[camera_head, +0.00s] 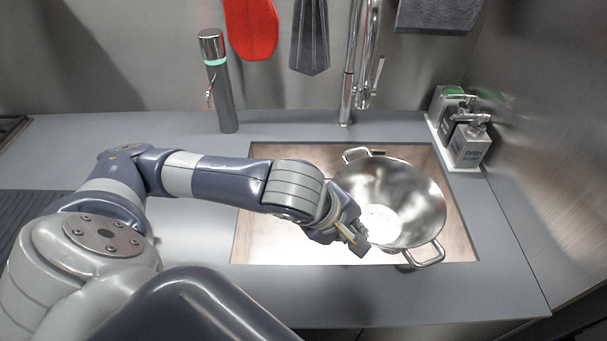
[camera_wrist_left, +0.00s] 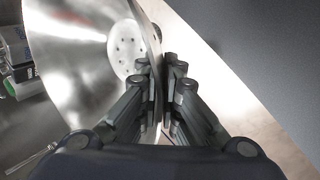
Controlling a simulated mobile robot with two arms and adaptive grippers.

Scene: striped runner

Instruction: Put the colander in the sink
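The shiny metal colander (camera_head: 418,200) is over the right part of the sink (camera_head: 275,243), its open side up and somewhat tilted. One loop handle is at its back left, the other at its front right near the sink's front edge. I cannot tell whether it touches the sink. My left gripper (camera_head: 357,241) is at the colander's front-left rim. In the left wrist view, the fingers (camera_wrist_left: 166,70) are closed on either side of the rim of the colander (camera_wrist_left: 75,55), whose holed bottom shows. My right gripper is not in view.
A tall faucet (camera_head: 349,85) stands behind the sink. Soap dispensers (camera_head: 468,146) on a white tray stand at the back right near the wall. A grey bottle (camera_head: 218,85) stands at the back left. A red mitt (camera_head: 250,28) and grey cloths hang behind.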

